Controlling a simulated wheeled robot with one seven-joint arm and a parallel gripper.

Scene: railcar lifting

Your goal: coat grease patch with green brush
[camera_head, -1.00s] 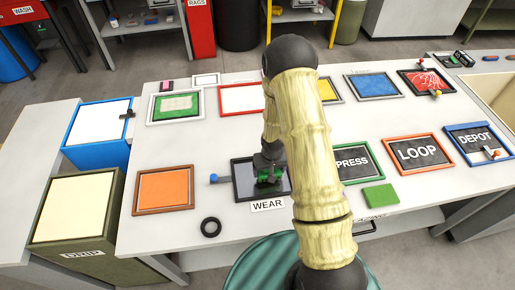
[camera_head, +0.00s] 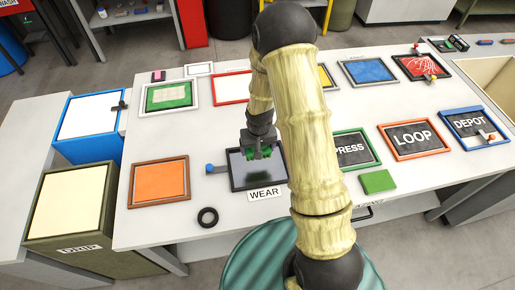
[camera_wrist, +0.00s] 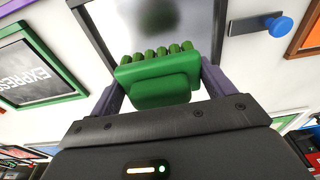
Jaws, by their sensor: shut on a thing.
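My gripper (camera_head: 262,150) is shut on the green brush (camera_wrist: 158,72), a green block with a row of green bristles. In the wrist view the bristles point away from my gripper (camera_wrist: 160,80), toward the panel. The dark, glossy panel (camera_head: 245,178) labelled WEAR lies on the table below the brush; it looks pale grey in the wrist view (camera_wrist: 195,40). A dull greenish mark (camera_wrist: 160,12) shows on it beyond the bristles; I cannot tell whether it is the grease patch or a reflection. I cannot tell whether the bristles touch the panel.
A blue-knobbed lever (camera_head: 211,168) sticks out left of the panel. An orange panel (camera_head: 159,182) and a black ring (camera_head: 207,216) lie to the left.

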